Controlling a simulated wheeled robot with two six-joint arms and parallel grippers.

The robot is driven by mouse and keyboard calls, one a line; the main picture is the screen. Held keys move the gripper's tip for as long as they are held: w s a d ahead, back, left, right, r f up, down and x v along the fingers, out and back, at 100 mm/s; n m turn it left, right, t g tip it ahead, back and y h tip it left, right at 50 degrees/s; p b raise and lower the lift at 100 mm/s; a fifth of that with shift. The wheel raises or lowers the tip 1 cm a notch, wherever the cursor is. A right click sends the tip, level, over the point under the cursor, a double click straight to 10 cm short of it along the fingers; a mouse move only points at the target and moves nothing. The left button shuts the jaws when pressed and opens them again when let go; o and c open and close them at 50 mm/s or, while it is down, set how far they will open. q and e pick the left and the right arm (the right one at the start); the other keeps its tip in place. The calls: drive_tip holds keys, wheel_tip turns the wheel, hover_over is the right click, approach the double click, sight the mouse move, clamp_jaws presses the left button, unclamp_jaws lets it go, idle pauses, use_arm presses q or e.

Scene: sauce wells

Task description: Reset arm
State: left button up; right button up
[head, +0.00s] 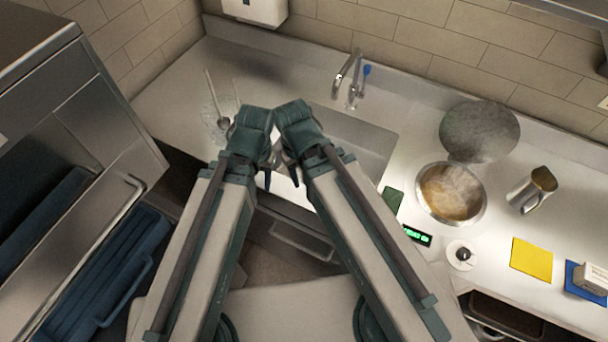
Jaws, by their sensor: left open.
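My two arms reach forward from the bottom of the head view and come close together in front of the sink (365,150). My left gripper (267,176) points down near the sink's front left corner. It is open, and I see nothing held in it. My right gripper (292,172) is just to its right, pointing down over the counter's front edge. Its fingers are small and partly hidden by its own wrist, so I cannot tell whether it is open. The two wrists almost touch in this view.
On the right of the counter are a pan with brown contents (451,191), a round grey lid (479,132), a metal jug (533,189), a yellow cloth (531,260) and a blue cloth (581,283). A faucet (350,80) rises behind the sink.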

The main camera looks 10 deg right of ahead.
drive_tip(key=shift+s, duration=0.1)
wheel_tip(320, 180, down, 6)
drive_tip(key=b, duration=0.6)
drive_tip(key=shift+f, duration=0.15)
drive_tip(key=shift+r, duration=0.2)
idle(0.7)
